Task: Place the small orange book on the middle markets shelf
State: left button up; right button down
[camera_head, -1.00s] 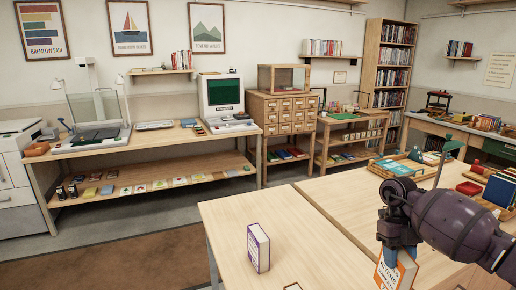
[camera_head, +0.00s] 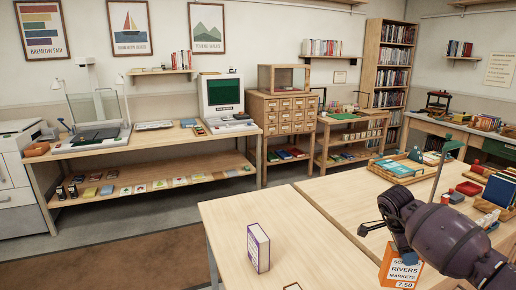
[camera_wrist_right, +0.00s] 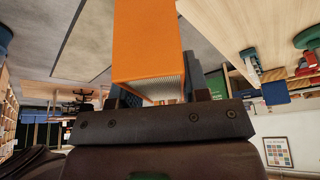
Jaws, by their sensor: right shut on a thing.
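The small orange book (camera_head: 401,272) is at the bottom right of the head view, at the near table's edge. Its white cover panel reads "RIVERS MARKETS" and "7.50", with the top line partly hidden. My right gripper (camera_head: 402,249) is shut on its upper end. In the right wrist view the orange book (camera_wrist_right: 147,42) sticks out from between my fingers, with its white page edges showing. I cannot make out a shelf marked as markets. My left gripper is out of view.
A white and purple book (camera_head: 258,248) stands upright on the near table (camera_head: 225,218). Trays with books and a red box (camera_head: 469,188) lie at the table's right. A tall bookcase (camera_head: 371,65) and a long bench (camera_head: 150,145) stand behind. Brown floor lies left.

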jog(key=w+d+n+t, duration=0.2)
jog(key=d+n+t, duration=0.15)
jog(key=n, duration=0.55)
jog(key=a+r, duration=0.1)
jog(key=a+r+n, duration=0.1)
jog(key=a, duration=0.1)
jog(key=a+r+n+y, duration=0.1)
jog(key=a, duration=0.1)
jog(key=shift+w+a+r+t, duration=0.1)
jog(key=shift+w+r+t, duration=0.05)
jog(key=shift+t, duration=0.1)
jog(key=s+a+n+t+y, duration=0.1)
jog(key=s+a+n+y, duration=0.2)
jog(key=s+a+n, duration=0.6)
jog(key=s+a, duration=0.8)
jog(key=shift+s+a+f+y, duration=0.15)
jog(key=shift+a+f+y, duration=0.05)
jog(key=shift+y, duration=0.1)
jog(key=shift+d, duration=0.15)
